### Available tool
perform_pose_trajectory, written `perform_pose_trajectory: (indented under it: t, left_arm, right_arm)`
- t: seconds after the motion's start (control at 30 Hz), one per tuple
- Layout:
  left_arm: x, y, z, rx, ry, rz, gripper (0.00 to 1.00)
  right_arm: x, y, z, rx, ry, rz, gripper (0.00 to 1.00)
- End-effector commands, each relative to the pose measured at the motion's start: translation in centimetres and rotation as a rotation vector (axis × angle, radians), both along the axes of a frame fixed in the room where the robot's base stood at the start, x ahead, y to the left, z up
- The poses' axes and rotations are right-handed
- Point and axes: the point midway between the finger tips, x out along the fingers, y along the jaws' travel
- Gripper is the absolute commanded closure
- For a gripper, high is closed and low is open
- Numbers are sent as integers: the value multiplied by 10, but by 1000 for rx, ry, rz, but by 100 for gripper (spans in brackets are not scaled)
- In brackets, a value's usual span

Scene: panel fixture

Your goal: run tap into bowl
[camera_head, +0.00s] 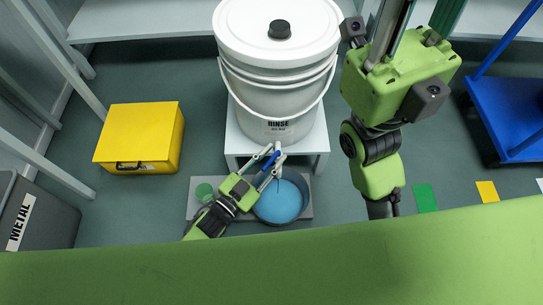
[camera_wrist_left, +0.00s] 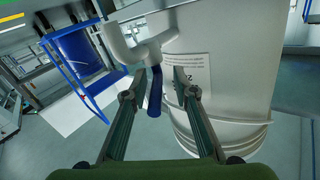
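A white bucket labelled RINSE (camera_head: 277,100) stands on a white stand (camera_head: 318,140). Its white tap (camera_wrist_left: 128,48) has a blue lever (camera_wrist_left: 154,92) hanging down, also visible in the head view (camera_head: 270,161). A round bowl (camera_head: 304,187) with a light blue inside, which looks like water, sits on a grey board below the tap. My left gripper (camera_head: 270,165) is open, with a finger on either side of the lever in the wrist view (camera_wrist_left: 159,95); contact is not clear. My right gripper (camera_head: 420,18) is raised at right, fingers apart, tips cut off.
A yellow box (camera_head: 140,135) is on the floor at left, a grey METAL bin (camera_head: 45,220) at lower left. A blue cart (camera_head: 508,105) stands at right. Coloured patches mark the right floor.

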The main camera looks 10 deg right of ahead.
Motion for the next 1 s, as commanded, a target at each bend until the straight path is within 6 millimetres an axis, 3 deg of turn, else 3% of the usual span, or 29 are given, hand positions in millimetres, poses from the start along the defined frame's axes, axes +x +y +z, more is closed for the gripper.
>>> perform_pose_trajectory:
  t: [0.17, 0.57, 1.0]
  left_arm:
    - [-8, 8, -1, 0, 2, -1, 74]
    - [-49, 50, -1, 1, 1, 1, 74]
    - [-52, 53, 5, -7, -7, 2, 74]
  right_arm:
    - [1, 0, -1, -1, 5, -1, 74]
    - [0, 0, 0, 0, 1, 0, 74]
    - [0, 0, 1, 0, 1, 0, 74]
